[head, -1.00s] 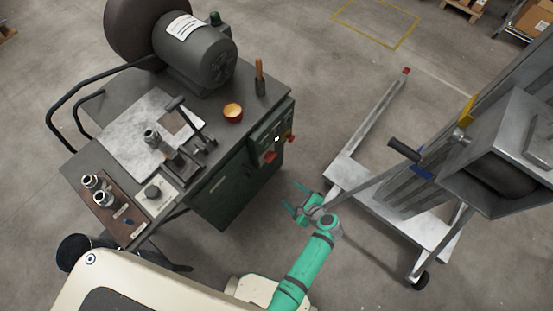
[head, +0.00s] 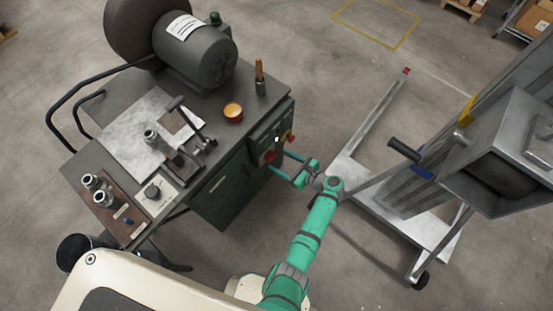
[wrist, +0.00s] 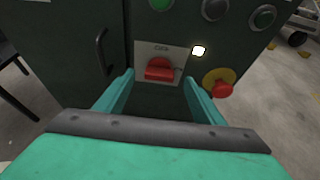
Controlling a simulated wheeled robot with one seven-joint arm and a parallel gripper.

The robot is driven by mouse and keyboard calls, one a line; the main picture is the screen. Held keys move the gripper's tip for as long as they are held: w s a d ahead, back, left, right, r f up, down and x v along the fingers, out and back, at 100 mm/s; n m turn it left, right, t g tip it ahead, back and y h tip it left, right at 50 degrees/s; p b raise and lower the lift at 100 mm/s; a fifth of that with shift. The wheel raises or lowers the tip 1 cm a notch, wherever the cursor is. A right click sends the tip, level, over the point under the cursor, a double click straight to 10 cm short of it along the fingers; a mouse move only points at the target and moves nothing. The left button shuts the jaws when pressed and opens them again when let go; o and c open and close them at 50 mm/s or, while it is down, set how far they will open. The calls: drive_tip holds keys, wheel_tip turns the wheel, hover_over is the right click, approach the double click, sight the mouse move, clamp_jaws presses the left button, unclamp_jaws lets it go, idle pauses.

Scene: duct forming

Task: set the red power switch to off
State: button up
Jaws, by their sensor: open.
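The red power switch (wrist: 160,69) sits on a light plate on the front of the dark green cabinet, seen in the wrist view between my open fingers. In the head view the red switch (head: 268,157) is at the cabinet's front, just beyond my fingertips. My gripper (head: 278,162) is open and empty, its two teal fingers pointing at the panel. In the wrist view my gripper (wrist: 158,82) has one finger on each side of the switch; I cannot tell whether they touch the panel. The plate's lettering is too small to read.
A red knob on a yellow disc (wrist: 219,82) is right of the switch, close to my right finger. A lit lamp (wrist: 198,50) and several round buttons are above. A door handle (wrist: 102,52) is at left. A grey lift frame (head: 400,200) stands to the right.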

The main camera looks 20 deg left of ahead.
sight(273, 158)
drive_tip(key=shift+x, duration=1.65)
drive_tip(key=c, duration=1)
drive_tip(key=shift+c, duration=0.2)
